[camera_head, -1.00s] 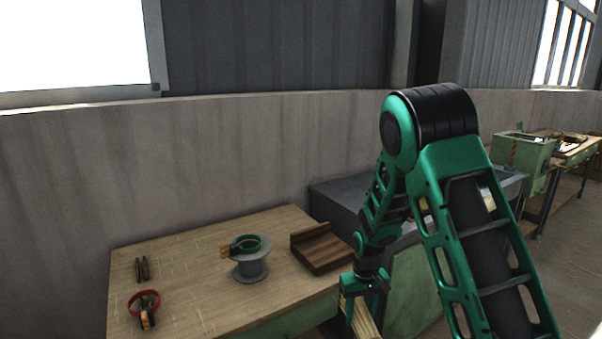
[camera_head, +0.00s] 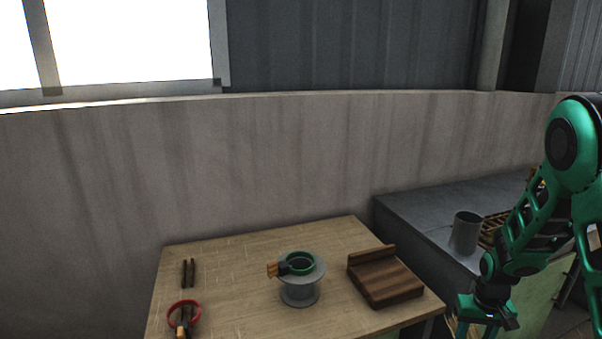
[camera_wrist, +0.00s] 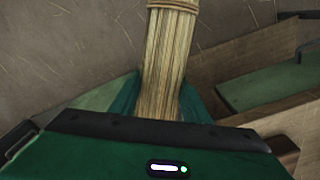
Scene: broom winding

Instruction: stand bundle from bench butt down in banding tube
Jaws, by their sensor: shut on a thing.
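A bundle of pale straw (camera_wrist: 167,60) with a cord tied around it stands between the green fingers of my gripper (camera_wrist: 168,105) in the wrist view. My gripper is shut on it. In the head view my gripper (camera_head: 482,322) is at the lower right, beyond the right end of the wooden bench (camera_head: 235,262); only a sliver of the bundle (camera_head: 452,325) shows there. A grey open-topped cylinder, looking like the banding tube (camera_head: 466,232), stands on the grey worktop behind and above my gripper in the picture. The bundle's lower end is hidden.
On the wooden bench are a grey spool (camera_head: 300,290) with a green-ringed tool on it, a red ring tool (camera_head: 183,316), two dark slim tools (camera_head: 188,273) and a stepped wooden block (camera_head: 385,280). A brown slatted basket (camera_head: 492,230) is beside the cylinder. A wall closes the back.

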